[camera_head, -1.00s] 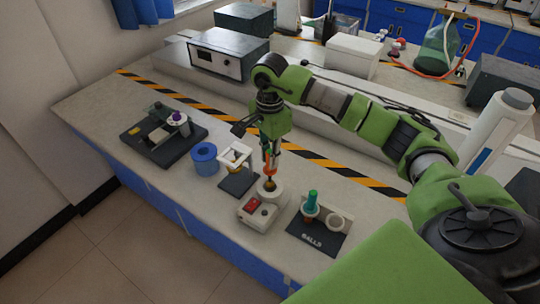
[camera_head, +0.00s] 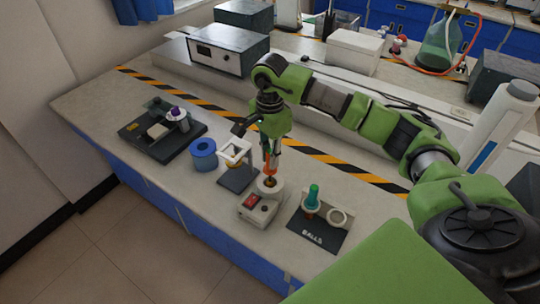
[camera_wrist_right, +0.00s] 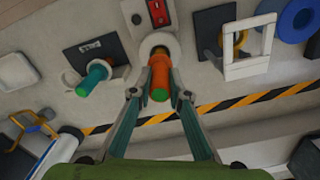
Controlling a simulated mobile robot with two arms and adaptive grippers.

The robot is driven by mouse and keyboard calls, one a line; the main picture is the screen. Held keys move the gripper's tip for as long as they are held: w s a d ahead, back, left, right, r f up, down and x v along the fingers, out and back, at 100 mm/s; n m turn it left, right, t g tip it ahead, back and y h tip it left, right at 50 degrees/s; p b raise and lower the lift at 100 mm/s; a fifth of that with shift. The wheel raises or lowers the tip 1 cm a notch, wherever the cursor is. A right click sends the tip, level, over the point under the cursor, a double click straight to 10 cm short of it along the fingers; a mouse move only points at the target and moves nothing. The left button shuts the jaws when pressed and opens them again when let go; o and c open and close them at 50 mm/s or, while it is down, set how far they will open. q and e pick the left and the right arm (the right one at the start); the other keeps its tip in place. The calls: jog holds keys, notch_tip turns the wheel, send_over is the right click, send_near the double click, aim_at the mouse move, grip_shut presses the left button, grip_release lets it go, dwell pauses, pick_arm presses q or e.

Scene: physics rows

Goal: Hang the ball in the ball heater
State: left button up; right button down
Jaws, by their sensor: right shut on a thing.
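The ball heater (camera_head: 258,209) is a small white box with a red switch and a round white top, near the front of the bench. My right gripper (camera_head: 270,158) is above that round top, shut on the orange handle (camera_wrist_right: 160,82) of the ball tool. The ball end is at the opening of the heater's round top (camera_wrist_right: 159,47); how deep it sits is hidden. A second ball tool with a teal handle (camera_head: 312,195) stands in a ring of the black BALLS holder (camera_head: 318,232); the ring beside it is empty. My left gripper is not in view.
A white square frame on a black base (camera_head: 236,152) and a blue ring (camera_head: 203,153) stand left of the heater. A dark tray-like device (camera_head: 158,135) is farther left.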

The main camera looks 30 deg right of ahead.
jog(key=shift+f+b, duration=1)
jog(key=shift+f, duration=0.4)
jog(key=shift+f+b, duration=1.05)
jog(key=shift+f, duration=0.1)
jog(key=c, duration=1.8)
grip_release()
jog(key=shift+c, duration=0.2)
jog(key=o, duration=0.4)
jog(key=shift+r+p, duration=2)
jog(key=shift+r, duration=1.5)
